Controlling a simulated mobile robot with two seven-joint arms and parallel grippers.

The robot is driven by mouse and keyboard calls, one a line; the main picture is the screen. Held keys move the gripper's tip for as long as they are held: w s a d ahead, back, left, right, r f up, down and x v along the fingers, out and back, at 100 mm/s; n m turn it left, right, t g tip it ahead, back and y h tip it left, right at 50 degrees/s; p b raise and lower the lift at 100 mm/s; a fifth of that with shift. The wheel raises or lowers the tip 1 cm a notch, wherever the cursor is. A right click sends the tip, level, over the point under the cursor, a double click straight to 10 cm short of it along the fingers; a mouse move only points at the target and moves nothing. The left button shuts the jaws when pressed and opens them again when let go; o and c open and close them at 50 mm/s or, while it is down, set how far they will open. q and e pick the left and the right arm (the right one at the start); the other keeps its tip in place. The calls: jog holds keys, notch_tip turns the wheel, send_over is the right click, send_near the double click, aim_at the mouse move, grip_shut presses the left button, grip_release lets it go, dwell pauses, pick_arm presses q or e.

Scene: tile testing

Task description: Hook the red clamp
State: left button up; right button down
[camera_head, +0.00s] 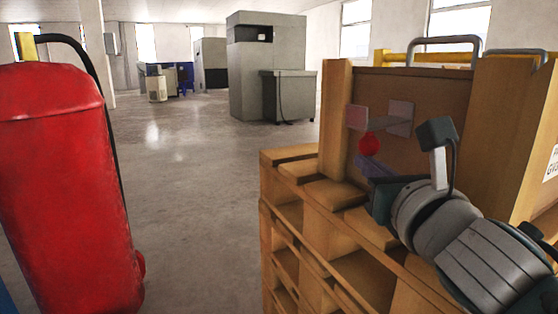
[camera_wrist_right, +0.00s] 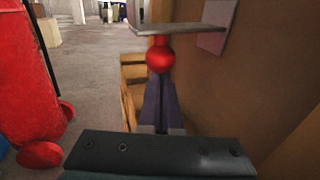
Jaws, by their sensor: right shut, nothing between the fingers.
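A small red ball-shaped piece (camera_head: 369,145), the only thing that could be the red clamp, sits below a pale metal bracket (camera_head: 357,117) on a brown wooden panel. In the right wrist view the red piece (camera_wrist_right: 160,56) hangs just under the flat bracket plate (camera_wrist_right: 182,29). My right gripper (camera_head: 364,162) is shut, with its dark purple fingers pointing at the red piece. In the right wrist view its fingertips (camera_wrist_right: 159,82) end right at the lower edge of the red piece; whether they touch it I cannot tell. My left gripper is not in view.
Stacked wooden pallets (camera_head: 305,195) stand below the panel (camera_head: 425,95), with wooden posts on both sides. A large red cylinder (camera_head: 55,180) with a black hose stands at the left. Grey cabinets (camera_head: 265,60) stand far back. The floor between is clear.

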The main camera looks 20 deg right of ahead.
aim_at(363, 147)
jog(key=shift+r+p, duration=0.5)
jog(key=shift+r, duration=0.05)
jog(key=shift+a+r, duration=0.15)
jog(key=shift+a+r+p, duration=0.6)
jog(key=shift+r+p, duration=0.15)
jog(key=shift+p, duration=0.05)
jog(key=shift+s+a+r+p, duration=0.1)
jog(key=shift+a+r+p, duration=0.15)
jog(key=shift+r+p, duration=0.3)
jog(key=shift+a+r+p, duration=0.2)
jog(key=shift+r+p, duration=0.3)
jog(key=shift+r, duration=0.05)
